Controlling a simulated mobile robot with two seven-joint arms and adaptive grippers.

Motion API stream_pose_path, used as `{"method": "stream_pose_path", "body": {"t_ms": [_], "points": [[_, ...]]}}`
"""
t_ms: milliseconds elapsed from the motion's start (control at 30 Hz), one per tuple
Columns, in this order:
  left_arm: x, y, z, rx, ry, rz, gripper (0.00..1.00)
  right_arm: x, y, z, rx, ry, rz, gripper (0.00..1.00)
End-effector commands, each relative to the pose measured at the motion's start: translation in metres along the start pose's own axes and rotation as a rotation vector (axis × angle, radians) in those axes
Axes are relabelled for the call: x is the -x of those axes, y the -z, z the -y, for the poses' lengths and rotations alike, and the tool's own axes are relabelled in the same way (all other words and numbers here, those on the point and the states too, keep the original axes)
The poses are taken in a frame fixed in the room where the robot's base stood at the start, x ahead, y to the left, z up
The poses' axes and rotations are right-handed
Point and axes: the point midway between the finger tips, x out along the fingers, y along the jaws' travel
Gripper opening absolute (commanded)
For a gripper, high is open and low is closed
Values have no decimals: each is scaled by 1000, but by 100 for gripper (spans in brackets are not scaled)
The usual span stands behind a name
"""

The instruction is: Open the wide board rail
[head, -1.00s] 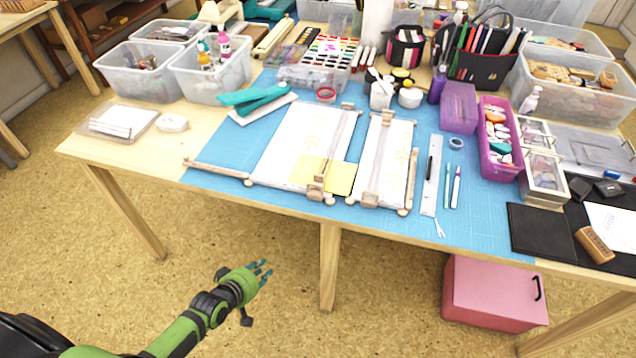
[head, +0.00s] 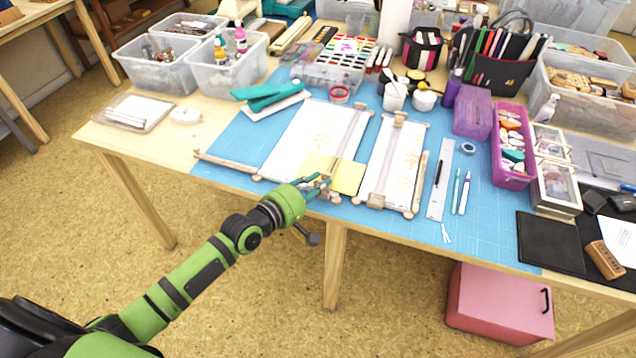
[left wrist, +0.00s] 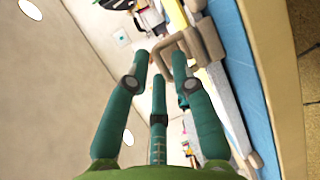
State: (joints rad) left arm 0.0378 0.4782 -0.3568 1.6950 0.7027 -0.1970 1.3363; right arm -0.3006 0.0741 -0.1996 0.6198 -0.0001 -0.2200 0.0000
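The wide board (head: 312,130) lies on the blue mat with a white sheet and a yellow sheet (head: 349,178) on it. Its rail (head: 347,143) runs from back to front along the board's right part and lies down flat. My left gripper (head: 318,186) is at the rail's front end, with its fingers over the front clip and partly hiding it. In the left wrist view, the teal fingers (left wrist: 165,62) are spread, near a beige loop-shaped clip (left wrist: 178,42). I cannot tell whether they touch it. My right gripper is out of view.
A narrow board (head: 398,155) with its own rail lies just right of the wide one. A ruler (head: 440,180) and pens lie farther right. A teal stapler-like tool (head: 268,95) lies behind left. The table's front edge is close below the gripper.

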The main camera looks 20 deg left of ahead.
Motion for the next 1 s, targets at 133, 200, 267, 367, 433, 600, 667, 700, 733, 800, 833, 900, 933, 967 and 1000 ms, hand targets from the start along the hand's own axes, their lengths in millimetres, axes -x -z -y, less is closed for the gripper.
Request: {"method": "stream_pose_path", "body": {"t_ms": [133, 200, 267, 367, 433, 600, 667, 700, 733, 800, 833, 900, 933, 967, 1000], "points": [[-6, 0, 0, -1, 1, 0, 25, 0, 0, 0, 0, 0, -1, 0], [-6, 0, 0, -1, 1, 0, 25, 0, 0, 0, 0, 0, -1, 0], [-6, 0, 0, -1, 0, 0, 25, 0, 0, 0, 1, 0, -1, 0], [-6, 0, 0, -1, 0, 0, 13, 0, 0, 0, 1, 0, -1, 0], [-6, 0, 0, -1, 0, 0, 0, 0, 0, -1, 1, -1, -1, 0], [-5, 0, 0, -2, 1, 0, 0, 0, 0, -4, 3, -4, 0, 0], [-5, 0, -2, -2, 2, 0, 0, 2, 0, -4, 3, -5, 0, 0], [-5, 0, -3, -1, 4, 0, 0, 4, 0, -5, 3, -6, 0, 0], [-5, 0, -5, 0, 5, 0, 0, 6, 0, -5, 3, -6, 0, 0], [-4, 0, -10, 4, 12, 1, 0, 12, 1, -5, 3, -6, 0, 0], [-4, 0, -13, 6, 17, 1, 0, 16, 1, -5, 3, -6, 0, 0], [-3, 0, -22, 12, 29, 2, 0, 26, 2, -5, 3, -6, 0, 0], [-3, 1, -27, 15, 36, 2, 0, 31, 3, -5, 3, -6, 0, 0], [-3, 1, -31, 18, 44, 3, 0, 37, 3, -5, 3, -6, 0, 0], [-2, 1, -38, 23, 55, 3, 0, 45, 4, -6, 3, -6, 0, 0]]}}
